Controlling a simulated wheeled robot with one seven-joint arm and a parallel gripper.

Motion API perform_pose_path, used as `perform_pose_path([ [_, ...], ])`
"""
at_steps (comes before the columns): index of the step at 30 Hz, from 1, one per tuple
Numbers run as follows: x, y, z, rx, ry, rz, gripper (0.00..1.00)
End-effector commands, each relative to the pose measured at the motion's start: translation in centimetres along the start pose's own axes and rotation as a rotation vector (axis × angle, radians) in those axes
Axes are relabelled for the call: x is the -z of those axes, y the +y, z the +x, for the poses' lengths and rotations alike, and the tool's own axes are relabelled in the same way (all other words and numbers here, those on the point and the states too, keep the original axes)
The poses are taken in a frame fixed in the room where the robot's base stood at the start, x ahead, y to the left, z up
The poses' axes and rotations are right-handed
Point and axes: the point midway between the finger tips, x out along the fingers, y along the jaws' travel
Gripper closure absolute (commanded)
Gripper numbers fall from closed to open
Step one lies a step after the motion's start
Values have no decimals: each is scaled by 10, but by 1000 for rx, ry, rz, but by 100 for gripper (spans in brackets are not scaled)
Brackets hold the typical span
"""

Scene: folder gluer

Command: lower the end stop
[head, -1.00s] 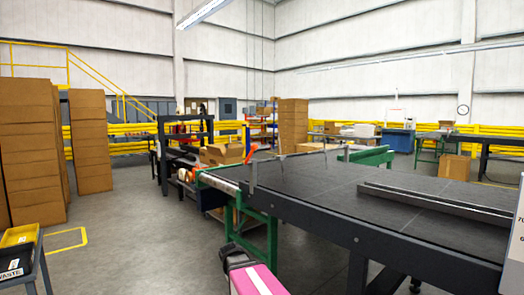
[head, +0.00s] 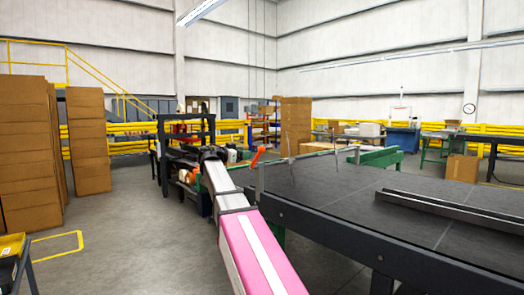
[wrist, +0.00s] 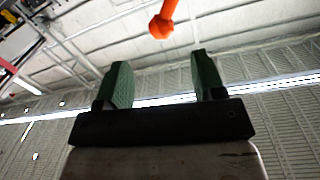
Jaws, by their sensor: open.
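An orange handle (head: 257,157) stands at the far left corner of the dark table, by a grey upright post (head: 261,178). A thin raised rail (head: 312,155) runs right from there across the table's far end; this looks like the end stop. In the wrist view an orange knob (wrist: 161,25), likely the same handle, shows beyond the fingertips. My gripper (wrist: 160,78) is open, with nothing between its green-padded fingers; the knob is apart from them. In the head view my arm reaches forward along the table's left side, ending left of the handle; its fingers are not clear there.
The dark table (head: 350,205) fills the right, with a long metal bar (head: 450,212) lying on it. A black frame machine (head: 185,150) stands beyond my arm. Stacked cartons (head: 28,150) stand at the left. The floor between is clear.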

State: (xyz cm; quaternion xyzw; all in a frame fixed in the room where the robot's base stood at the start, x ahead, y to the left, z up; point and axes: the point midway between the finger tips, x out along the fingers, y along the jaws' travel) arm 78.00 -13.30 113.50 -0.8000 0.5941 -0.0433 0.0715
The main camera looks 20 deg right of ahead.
Motion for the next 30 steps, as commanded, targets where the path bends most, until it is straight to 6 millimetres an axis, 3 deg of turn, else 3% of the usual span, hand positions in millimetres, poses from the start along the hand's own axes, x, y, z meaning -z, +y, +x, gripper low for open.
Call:
perform_pose_path([
  [8,9,-2,23,-3,18,19,37],
  [21,10,-2,95,-4,17,17,37],
  [30,10,-1,108,-2,16,17,37],
])
